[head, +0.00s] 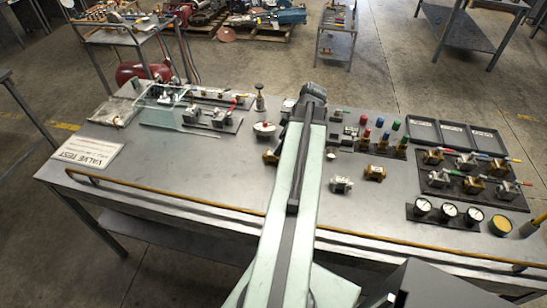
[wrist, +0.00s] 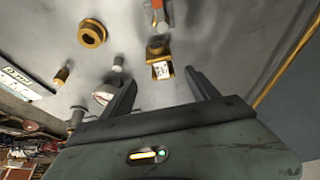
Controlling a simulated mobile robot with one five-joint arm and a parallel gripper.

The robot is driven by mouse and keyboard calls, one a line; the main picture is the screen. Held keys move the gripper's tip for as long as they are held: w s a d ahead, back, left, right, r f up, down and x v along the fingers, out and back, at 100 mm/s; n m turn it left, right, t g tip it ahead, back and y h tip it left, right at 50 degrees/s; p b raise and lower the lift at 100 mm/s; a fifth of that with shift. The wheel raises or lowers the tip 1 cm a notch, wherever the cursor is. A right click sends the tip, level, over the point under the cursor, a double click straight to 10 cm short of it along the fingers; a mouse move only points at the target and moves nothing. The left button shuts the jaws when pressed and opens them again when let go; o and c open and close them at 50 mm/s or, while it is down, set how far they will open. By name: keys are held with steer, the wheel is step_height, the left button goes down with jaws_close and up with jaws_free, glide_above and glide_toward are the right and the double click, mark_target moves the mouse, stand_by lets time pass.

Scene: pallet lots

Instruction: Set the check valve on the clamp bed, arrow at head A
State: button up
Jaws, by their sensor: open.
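My gripper (wrist: 161,88) is open in the wrist view, with nothing between its jaws. A brass valve body with a white marked face (wrist: 161,67) lies just beyond the gap between the fingertips. I cannot tell which way an arrow on it points. In the head view, a brass body (head: 375,172) and a silver body (head: 340,184) lie on the bench right of my arm, and another brass piece (head: 270,157) shows partly behind the arm. Which is the check valve is unclear. A fixture with a clear shield (head: 160,112), possibly the clamp bed, stands at left. My arm hides the gripper there.
The steel bench (head: 195,172) has a yellow front rail (head: 180,201) and a valve test sign (head: 88,153). Dark trays (head: 455,135), a valve rack (head: 470,185) and gauges (head: 447,212) crowd the right. The front left is clear.

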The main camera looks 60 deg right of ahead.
mark_target(273, 157)
steer(key=b+x, duration=0.7)
steer(key=x, duration=0.1)
steer(key=shift+a, duration=0.1)
steer(key=shift+r, duration=0.15)
steer(key=shift+c, duration=0.3)
jaws_close()
